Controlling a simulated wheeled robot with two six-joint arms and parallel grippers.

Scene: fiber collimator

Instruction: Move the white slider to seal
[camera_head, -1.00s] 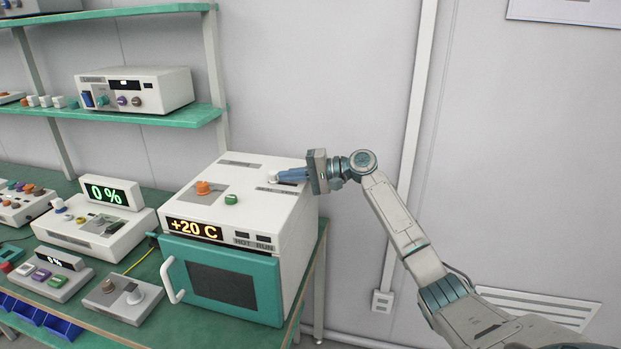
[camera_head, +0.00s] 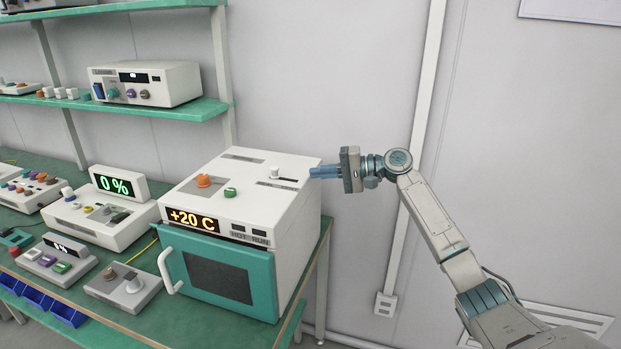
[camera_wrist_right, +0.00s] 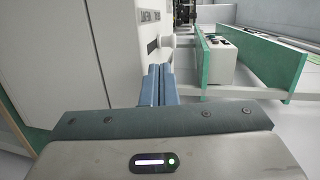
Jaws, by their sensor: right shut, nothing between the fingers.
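The white slider (camera_head: 275,172) stands in a dark slot on top of the white oven box (camera_head: 243,213), near the slot's left end. My right gripper (camera_head: 311,173) is shut and empty at the box's right edge, to the right of the slider and apart from it. In the right wrist view, the shut blue fingers (camera_wrist_right: 158,85) point toward a white knob (camera_wrist_right: 167,41) on the panel, with small lettering beside it. The lettering around the slot is too small to read in the head view. My left gripper is not in view.
An orange knob (camera_head: 204,180) and a green knob (camera_head: 230,192) sit on the box top, left of the slider. The teal door (camera_head: 219,274) is closed and the display reads +20 C. Several control units stand on the bench at left. Wall space at right is free.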

